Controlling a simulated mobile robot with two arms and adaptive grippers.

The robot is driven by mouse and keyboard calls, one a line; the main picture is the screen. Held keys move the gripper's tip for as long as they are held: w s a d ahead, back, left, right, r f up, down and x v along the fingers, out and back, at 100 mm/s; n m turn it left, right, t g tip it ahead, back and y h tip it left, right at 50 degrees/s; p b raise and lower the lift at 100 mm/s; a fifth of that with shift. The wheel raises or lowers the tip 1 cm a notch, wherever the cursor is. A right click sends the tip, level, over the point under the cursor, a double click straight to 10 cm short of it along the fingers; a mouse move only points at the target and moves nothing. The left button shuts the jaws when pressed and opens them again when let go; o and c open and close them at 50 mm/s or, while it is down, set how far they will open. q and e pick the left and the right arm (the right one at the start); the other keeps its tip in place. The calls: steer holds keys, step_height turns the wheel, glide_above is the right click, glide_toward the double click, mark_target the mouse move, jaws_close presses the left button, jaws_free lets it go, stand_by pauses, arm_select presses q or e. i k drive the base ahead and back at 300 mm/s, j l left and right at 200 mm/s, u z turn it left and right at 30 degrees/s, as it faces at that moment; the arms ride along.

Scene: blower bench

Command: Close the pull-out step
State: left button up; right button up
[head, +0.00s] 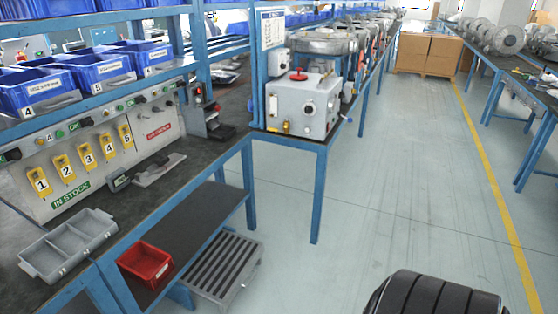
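The pull-out step (226,269) is a grey slatted platform low at the front of the left bench. It sticks out from under the bench's dark lower shelf (188,226) toward the aisle. Its outer right edge lies over the open floor, and its inner left part is hidden beneath the shelf. Neither of my grippers is in view, so nothing of mine is seen touching the step.
A red bin (146,262) sits on the lower shelf beside the step. A grey divided tray (68,246) lies on the bench top. Blue bench legs (319,195) stand behind the step. The aisle floor (400,190) to the right is clear up to cardboard boxes (428,54).

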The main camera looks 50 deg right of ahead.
mark_target(218, 273)
steer(key=z, duration=1.3)
